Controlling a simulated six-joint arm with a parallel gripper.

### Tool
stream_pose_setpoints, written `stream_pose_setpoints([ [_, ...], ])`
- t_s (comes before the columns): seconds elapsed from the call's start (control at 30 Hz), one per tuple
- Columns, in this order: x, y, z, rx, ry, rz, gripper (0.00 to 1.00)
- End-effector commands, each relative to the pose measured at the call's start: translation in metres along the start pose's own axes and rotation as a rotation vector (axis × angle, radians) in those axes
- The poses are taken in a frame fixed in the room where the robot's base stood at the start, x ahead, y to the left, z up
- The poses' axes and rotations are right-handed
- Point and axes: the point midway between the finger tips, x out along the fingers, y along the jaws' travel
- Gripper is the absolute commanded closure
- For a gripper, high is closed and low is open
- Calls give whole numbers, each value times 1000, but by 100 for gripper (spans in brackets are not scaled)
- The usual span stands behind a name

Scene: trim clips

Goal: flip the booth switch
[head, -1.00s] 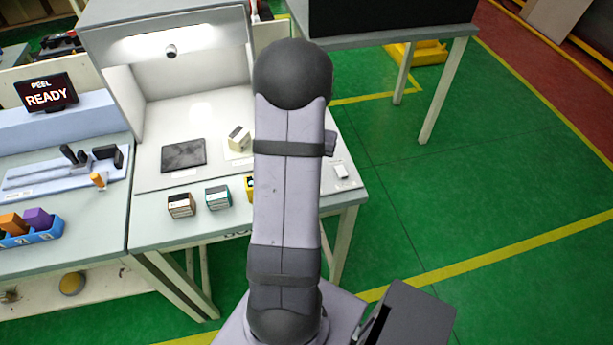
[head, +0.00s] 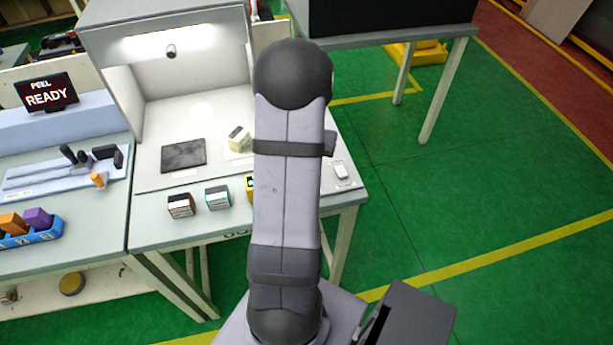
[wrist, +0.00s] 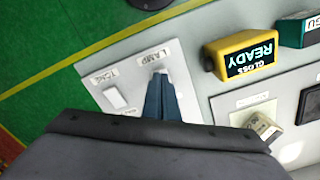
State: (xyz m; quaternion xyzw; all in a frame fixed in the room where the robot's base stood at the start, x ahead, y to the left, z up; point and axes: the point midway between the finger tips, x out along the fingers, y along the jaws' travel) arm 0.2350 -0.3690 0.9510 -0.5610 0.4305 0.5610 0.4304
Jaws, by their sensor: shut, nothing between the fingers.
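A pale switch plate in the wrist view (wrist: 135,85) carries two labels, TONE and LAMP. The white TONE rocker (wrist: 115,97) is in plain view. My gripper (wrist: 160,82) is shut and empty, its dark blue fingertips right at the LAMP position, just below that label. The fingers cover most of the LAMP switch; a small pale bit (wrist: 160,71) shows at their tips. I cannot tell whether they touch it. In the head view a white rocker (head: 341,171) shows at the booth table's right front corner; my arm hides the gripper there.
A yellow GLOSS READY box (wrist: 245,54) stands beside the plate, with a teal box (wrist: 297,30) beyond it. The lit booth (head: 165,50) holds a dark tile (head: 183,155) and a cream block (head: 239,139). Brown (head: 181,205) and teal boxes line its front.

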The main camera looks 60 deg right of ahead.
Motion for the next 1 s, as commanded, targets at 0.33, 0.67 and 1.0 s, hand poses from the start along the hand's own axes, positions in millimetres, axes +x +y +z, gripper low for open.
stream_pose_setpoints([
  [0.33, 0, 0, 0, 0, 0, 0, 100],
  [0.67, 4, 0, 0, 0, 0, 0, 100],
  [1.0, 8, 0, 0, 0, -1, 0, 100],
])
